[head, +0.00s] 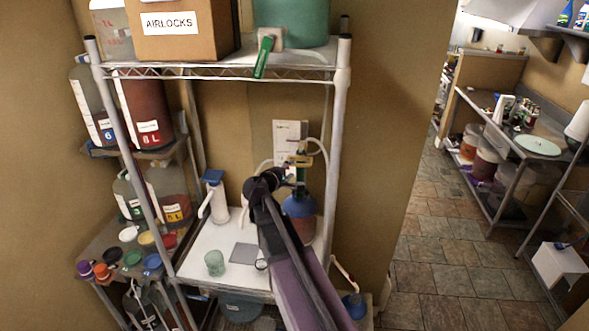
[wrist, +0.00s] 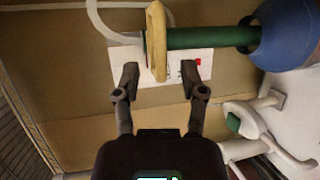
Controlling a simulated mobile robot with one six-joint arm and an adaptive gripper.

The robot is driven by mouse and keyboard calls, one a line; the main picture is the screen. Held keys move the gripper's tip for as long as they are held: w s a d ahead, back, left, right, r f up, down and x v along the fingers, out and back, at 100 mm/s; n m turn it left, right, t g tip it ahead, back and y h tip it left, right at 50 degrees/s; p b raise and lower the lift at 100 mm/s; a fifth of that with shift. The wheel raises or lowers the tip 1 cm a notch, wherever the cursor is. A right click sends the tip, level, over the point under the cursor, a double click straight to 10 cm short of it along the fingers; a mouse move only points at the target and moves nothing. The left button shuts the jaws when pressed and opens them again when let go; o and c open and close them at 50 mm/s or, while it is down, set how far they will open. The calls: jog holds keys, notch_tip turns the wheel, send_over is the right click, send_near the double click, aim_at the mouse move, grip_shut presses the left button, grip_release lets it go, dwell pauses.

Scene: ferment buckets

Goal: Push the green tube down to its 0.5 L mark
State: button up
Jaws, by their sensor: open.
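The green tube (wrist: 205,38) runs sideways in the wrist view, from a tan ring-like piece (wrist: 157,45) to a blue rounded vessel (wrist: 288,35). In the head view the tan piece (head: 300,160) sits above the blue vessel (head: 299,207), partly behind my arm. My gripper (wrist: 159,74) is open and empty. The lower end of the tan piece shows between its fingertips; I cannot tell whether they touch it. In the head view my gripper (head: 287,177) is beside the top of the vessel, partly hidden. No 0.5 L mark is readable.
The vessel stands on a white shelf (head: 215,245) with a blue-topped pump bottle (head: 215,197) and a pale green cup (head: 214,263). A white post (head: 335,150) stands close on the right. A pale hose (wrist: 95,18) curves near the tan piece.

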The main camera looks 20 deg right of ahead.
aim_at(297, 166)
jog(key=shift+b+x, duration=0.45)
jog(key=shift+x, duration=2.25)
grip_shut()
